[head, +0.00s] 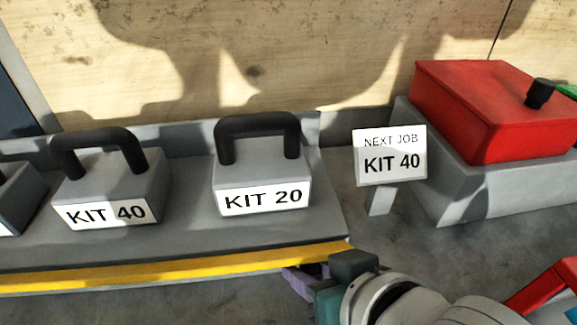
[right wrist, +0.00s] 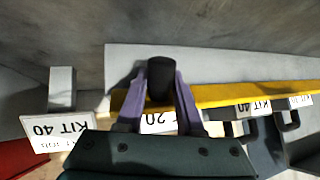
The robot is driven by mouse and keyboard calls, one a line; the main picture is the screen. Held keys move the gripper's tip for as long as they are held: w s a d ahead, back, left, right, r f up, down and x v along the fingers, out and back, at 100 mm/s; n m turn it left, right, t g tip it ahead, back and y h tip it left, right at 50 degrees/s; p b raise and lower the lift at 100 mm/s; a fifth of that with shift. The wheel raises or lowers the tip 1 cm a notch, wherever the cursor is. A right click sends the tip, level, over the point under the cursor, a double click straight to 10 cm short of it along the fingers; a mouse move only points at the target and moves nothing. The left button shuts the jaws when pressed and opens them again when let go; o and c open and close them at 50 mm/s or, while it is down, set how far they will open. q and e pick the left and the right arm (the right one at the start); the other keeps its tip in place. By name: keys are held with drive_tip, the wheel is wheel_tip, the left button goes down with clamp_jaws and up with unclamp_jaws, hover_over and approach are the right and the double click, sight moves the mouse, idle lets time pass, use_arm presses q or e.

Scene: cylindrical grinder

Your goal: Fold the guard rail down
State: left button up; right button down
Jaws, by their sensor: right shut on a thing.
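The guard rail is a yellow bar (head: 170,269) along the front edge of the grey shelf; it also shows in the right wrist view (right wrist: 255,94). My right gripper (head: 308,275) is at the rail's right end, low in the head view. In the right wrist view its purple fingers (right wrist: 160,90) are shut on a black round knob (right wrist: 160,72) beside the rail. How the knob joins the rail is hidden by the fingers. My left gripper is not in view.
Kit boxes with black handles, KIT 40 (head: 115,190) and KIT 20 (head: 262,178), stand on the shelf behind the rail. A NEXT JOB KIT 40 sign (head: 390,155) stands to the right. A red box (head: 480,110) sits on a grey block (head: 500,190) further right.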

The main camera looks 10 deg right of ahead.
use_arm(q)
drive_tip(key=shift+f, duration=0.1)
use_arm(e)
drive_tip(key=shift+f, duration=0.1)
drive_tip(key=shift+f+b, duration=0.2)
drive_tip(key=shift+b, duration=0.25)
use_arm(q)
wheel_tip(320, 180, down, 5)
drive_tip(key=b, duration=0.4)
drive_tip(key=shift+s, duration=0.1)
use_arm(e)
drive_tip(key=t, duration=0.1)
drive_tip(key=f+t, duration=0.1)
drive_tip(key=t, duration=0.1)
drive_tip(key=shift+f+n+t+y, duration=0.15)
drive_tip(key=shift+n+t+y, duration=0.15)
use_arm(q)
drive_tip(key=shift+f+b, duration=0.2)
drive_tip(key=shift+b, duration=0.15)
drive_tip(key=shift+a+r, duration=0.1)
use_arm(e)
drive_tip(key=shift+r, duration=0.3)
drive_tip(key=c, duration=0.5)
unclamp_jaws()
drive_tip(key=shift+w, duration=0.1)
drive_tip(key=shift+c, duration=0.2)
